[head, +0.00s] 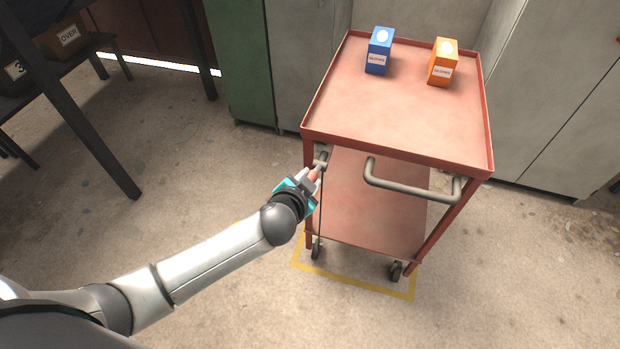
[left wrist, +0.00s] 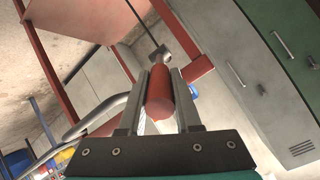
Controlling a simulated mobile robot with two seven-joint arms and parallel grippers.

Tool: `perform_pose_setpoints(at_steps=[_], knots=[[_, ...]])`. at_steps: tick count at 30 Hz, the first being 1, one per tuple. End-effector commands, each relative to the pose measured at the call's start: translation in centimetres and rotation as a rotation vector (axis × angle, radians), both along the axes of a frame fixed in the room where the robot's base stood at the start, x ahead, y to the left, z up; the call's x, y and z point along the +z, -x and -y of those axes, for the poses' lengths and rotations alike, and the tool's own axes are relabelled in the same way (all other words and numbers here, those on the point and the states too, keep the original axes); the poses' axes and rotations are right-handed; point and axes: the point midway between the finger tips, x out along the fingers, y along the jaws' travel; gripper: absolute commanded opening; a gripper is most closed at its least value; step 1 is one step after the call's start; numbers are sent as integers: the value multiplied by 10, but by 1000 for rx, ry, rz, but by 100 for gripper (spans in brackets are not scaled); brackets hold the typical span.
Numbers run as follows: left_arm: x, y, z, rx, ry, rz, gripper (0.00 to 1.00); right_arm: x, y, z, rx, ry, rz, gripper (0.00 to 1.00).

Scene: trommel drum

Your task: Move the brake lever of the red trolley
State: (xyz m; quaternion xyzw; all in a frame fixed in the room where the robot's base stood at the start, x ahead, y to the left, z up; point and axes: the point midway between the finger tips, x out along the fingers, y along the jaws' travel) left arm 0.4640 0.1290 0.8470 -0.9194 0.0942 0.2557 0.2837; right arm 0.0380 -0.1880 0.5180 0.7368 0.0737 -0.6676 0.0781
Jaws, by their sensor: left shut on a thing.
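The red trolley (head: 400,120) has two shelves and stands on the floor with a grey push handle (head: 410,188) at its near end. The brake lever (head: 314,174) sits at its near left corner, with a red grip. My left gripper (head: 312,180) is shut on that grip. In the left wrist view the brake lever's red cylindrical grip (left wrist: 160,95) lies between the two fingers of the left gripper (left wrist: 160,105), with a grey pivot block beyond it. My right gripper is not in view.
A blue box (head: 379,52) and an orange box (head: 443,64) stand on the trolley's top. Yellow tape (head: 350,284) marks the floor under the trolley. Cabinets (head: 555,90) stand behind it. A dark rack (head: 75,85) is at the left, with open floor between.

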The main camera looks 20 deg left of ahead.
Motion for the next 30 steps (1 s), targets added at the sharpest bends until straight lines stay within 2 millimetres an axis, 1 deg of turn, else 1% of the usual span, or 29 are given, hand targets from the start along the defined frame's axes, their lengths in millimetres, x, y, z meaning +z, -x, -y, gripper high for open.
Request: perform_pose_setpoints(at_steps=[1,5,19,20,27,30], knots=[[-4,1,1,-1,4,11,0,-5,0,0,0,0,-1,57],[-4,2,1,-1,4,33,0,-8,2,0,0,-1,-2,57],[-4,2,1,-1,2,42,0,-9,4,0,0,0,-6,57],[-4,2,1,-1,2,41,36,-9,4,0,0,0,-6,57],[-4,2,0,-1,2,41,62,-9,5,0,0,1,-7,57],[-4,2,0,0,2,42,62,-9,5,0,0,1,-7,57]])
